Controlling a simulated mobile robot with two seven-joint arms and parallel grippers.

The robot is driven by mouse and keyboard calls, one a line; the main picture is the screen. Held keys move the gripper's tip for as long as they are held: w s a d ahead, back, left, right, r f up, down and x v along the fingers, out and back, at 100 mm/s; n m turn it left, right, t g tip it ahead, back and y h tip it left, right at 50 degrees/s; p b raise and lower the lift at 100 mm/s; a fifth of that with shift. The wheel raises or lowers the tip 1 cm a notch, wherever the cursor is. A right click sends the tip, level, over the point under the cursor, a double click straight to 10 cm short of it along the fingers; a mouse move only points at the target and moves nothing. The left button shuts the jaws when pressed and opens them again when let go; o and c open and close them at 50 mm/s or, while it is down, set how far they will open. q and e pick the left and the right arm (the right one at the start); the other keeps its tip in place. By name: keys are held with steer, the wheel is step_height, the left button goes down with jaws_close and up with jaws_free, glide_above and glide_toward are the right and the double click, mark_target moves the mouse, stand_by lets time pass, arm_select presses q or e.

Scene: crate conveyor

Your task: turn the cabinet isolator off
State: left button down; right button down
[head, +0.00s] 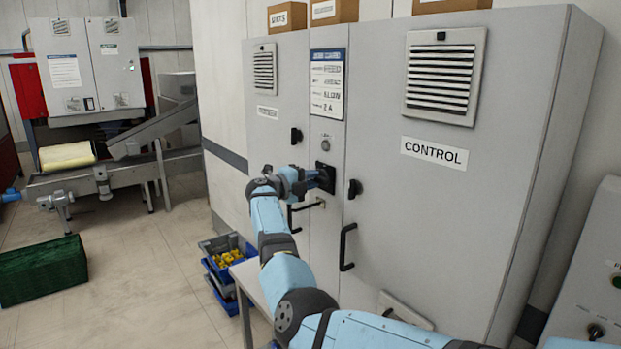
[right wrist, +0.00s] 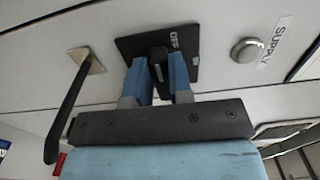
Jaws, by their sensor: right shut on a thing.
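The cabinet isolator is a black square plate with a dark handle (right wrist: 158,68) on the narrow middle panel of the grey cabinet (head: 420,235). In the head view its plate (head: 325,168) is partly hidden by my right gripper (head: 312,180). In the right wrist view, my right gripper (right wrist: 162,82) has its two blue fingers on either side of the handle, shut on it. The word OFF is readable on the plate beside the handle. The handle's exact angle is hard to tell. My left gripper is not in view.
A bar handle (right wrist: 65,110) and a round silver button or lock (right wrist: 247,50) flank the isolator. Black door handles (head: 348,247) stick out from the cabinet. A small table (head: 250,275) and blue bins (head: 222,275) stand below; a green crate (head: 42,270) is at left.

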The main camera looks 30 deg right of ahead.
stand_by(0.4)
steer(key=c, duration=1)
jaws_free()
steer(key=a+b, duration=0.1)
steer(key=a, duration=0.3)
steer(key=a+b, duration=0.1)
steer(key=a, duration=0.4)
steer(key=s+a+b, duration=0.1)
steer(key=a, duration=0.4)
